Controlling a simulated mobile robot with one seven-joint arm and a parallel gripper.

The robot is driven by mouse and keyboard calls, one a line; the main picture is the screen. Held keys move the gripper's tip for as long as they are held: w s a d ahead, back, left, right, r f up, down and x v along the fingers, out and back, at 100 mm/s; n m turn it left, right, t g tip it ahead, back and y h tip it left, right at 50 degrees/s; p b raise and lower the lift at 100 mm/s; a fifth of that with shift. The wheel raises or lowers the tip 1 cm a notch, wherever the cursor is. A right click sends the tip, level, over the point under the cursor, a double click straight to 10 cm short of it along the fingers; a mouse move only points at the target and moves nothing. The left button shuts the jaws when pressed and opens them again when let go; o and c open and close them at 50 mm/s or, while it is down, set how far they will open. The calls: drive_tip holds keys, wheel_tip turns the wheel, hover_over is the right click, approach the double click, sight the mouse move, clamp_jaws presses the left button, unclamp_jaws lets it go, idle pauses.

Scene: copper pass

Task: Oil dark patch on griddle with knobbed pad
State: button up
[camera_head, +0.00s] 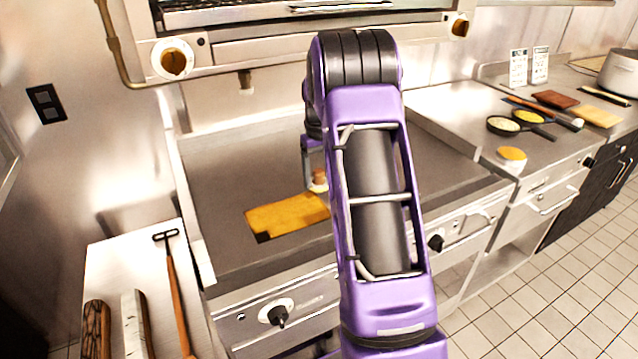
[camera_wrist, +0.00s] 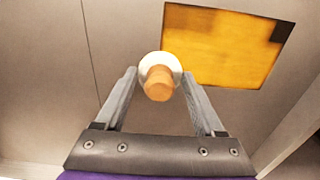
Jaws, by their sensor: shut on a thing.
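The griddle (camera_head: 235,165) is a wide grey plate. On it lies a rectangular patch (camera_head: 285,215), mostly glossy golden yellow, with a dark piece at its near-left corner in the head view. In the wrist view the patch (camera_wrist: 225,45) shows a dark area at its upper-right corner and a small dark notch by the pad. The knobbed pad (camera_wrist: 148,64) is a round white disc with a brown knob; it sits at the patch's edge. My gripper (camera_wrist: 160,76) is shut on the knob. In the head view my arm hides part of the patch and most of my gripper (camera_head: 317,172).
A side counter at left holds a long-handled scraper (camera_head: 172,280) and other handles. The right counter holds two small pans (camera_head: 505,125), a small bowl (camera_head: 511,156) and boards. The griddle's left part is clear.

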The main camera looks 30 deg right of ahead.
sight(319, 170)
drive_tip(key=shift+r, duration=1)
drive_tip(key=shift+r, duration=1.5)
